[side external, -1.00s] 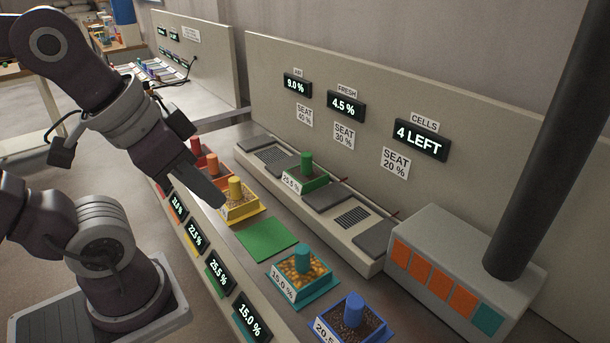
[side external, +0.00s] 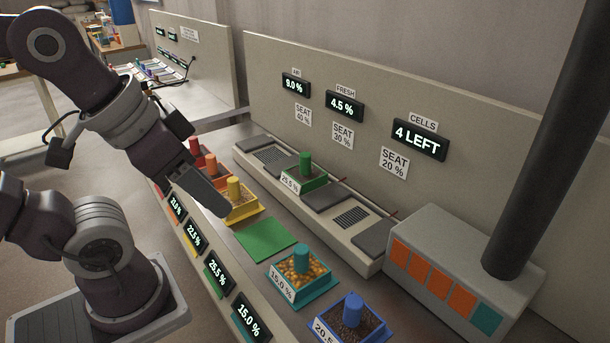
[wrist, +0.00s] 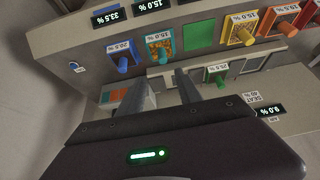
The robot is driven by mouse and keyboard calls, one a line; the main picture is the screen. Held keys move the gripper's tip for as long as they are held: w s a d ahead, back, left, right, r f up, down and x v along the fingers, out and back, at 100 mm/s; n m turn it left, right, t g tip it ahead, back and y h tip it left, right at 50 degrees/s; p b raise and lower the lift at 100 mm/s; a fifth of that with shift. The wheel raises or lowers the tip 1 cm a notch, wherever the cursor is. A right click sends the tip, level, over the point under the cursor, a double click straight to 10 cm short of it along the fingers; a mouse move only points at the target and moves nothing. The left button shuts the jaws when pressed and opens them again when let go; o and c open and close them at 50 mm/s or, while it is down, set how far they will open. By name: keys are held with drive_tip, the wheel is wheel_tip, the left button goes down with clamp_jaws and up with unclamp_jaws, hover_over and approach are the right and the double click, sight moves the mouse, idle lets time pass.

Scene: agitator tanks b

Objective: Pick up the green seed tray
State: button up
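The green seed tray (side external: 304,181) holds dark contents and an upright green post, and bears a 25.5 % label. It sits on the raised grey strip, between a grille and a dark flat pad. It also shows in the wrist view (wrist: 217,74), to the right of my fingers. My gripper (side external: 218,205) hangs in front of the yellow tray, to the left of and nearer than the green tray, apart from it. The wrist view shows my two fingers (wrist: 161,80) spread with nothing between them.
A yellow tray (side external: 239,207), orange and red trays stand along the front row. A bare green mat (side external: 265,239) lies before the teal tray (side external: 300,274) and blue tray (side external: 350,319). A grey box (side external: 465,270) and a dark pole (side external: 545,140) stand at the right.

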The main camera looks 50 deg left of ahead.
drive_tip(key=shift+o, duration=0.7)
